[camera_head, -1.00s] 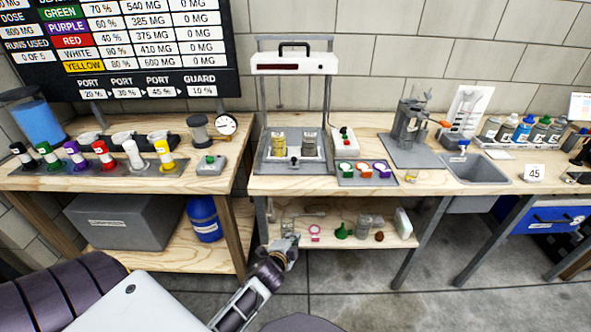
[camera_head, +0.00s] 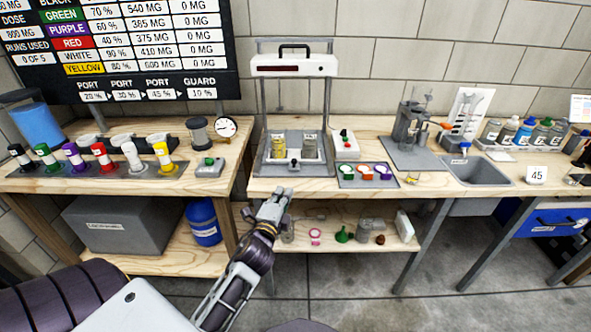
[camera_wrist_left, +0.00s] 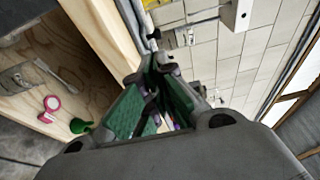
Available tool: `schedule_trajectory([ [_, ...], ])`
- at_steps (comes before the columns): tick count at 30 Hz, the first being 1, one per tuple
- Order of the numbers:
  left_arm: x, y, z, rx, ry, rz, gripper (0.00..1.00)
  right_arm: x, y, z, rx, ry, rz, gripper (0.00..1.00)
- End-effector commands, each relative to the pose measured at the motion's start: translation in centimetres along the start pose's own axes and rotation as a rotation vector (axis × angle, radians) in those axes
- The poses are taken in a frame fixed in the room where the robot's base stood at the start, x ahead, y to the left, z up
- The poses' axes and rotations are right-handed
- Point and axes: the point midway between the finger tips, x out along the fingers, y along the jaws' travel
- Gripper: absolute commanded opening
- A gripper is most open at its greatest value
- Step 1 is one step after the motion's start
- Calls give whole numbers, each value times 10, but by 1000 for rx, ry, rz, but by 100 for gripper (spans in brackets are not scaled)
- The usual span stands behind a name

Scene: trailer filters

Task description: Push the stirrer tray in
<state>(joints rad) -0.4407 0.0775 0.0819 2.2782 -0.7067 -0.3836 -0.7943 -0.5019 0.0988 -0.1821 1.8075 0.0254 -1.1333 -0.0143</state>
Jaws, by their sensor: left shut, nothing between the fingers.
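The stirrer tray (camera_head: 297,169) is a grey tray on the bench under the white stirrer head (camera_head: 293,65). It carries a yellow-filled jar (camera_head: 278,147) and a grey jar (camera_head: 310,146). My left gripper (camera_head: 284,192) is shut and empty, just in front of and below the bench's front edge, a little left of the tray's middle. No contact with the tray shows. In the left wrist view its green-padded fingers (camera_wrist_left: 152,90) are together beside the wooden bench edge, and the tray is hard to make out. My right gripper is out of view.
A lower shelf (camera_head: 375,243) holds a pink ring, a green funnel and jars behind and below my left arm. Floor in front is open.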

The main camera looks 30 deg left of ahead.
Motion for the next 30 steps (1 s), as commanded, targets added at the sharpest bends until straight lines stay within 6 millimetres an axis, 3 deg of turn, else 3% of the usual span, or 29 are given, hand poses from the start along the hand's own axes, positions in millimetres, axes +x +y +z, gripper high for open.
schedule_trajectory([
  [11, 12, 0, 0, 0, 1, -1, 0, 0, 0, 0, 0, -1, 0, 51],
  [30, 60, 0, 0, 0, 1, -1, 0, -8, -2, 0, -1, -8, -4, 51],
])
